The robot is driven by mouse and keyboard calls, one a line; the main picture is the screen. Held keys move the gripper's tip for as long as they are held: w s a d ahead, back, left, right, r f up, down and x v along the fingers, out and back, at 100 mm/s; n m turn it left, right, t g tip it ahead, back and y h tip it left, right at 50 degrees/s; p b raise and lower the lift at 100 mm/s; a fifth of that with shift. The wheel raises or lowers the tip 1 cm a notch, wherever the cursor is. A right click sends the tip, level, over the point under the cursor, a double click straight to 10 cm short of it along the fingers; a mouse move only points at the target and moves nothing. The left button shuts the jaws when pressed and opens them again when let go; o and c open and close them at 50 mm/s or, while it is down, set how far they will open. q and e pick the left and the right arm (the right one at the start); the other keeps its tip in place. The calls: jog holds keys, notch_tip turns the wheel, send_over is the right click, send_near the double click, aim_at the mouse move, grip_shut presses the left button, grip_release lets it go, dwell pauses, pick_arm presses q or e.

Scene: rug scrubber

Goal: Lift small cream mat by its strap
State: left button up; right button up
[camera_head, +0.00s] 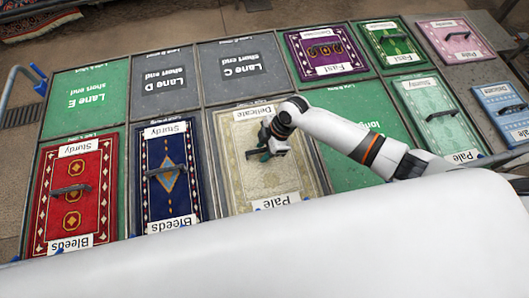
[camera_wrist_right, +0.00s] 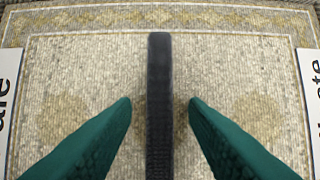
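The cream mat (camera_head: 238,182) lies flat in the middle of the table, with a "Delicate" label at its far edge and a "Pale" label at its near edge. My right gripper (camera_head: 266,154) is over the middle of this mat. In the right wrist view the dark strap (camera_wrist_right: 160,65) runs upright between the two green fingers of my right gripper (camera_wrist_right: 160,103). The fingers are open, with a gap on each side of the strap. In the head view the strap is mostly hidden by the gripper. My left gripper is not in view.
A blue mat (camera_head: 172,180) and a red mat (camera_head: 73,198) lie to the left. Purple (camera_head: 325,52), green (camera_head: 394,42), pink (camera_head: 456,38) and pale green (camera_head: 440,112) mats lie to the right. Grey lane panels (camera_head: 240,88) behind the cream mat are bare.

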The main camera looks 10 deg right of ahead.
jog(key=shift+f, duration=0.15)
dwell(0.3)
grip_shut()
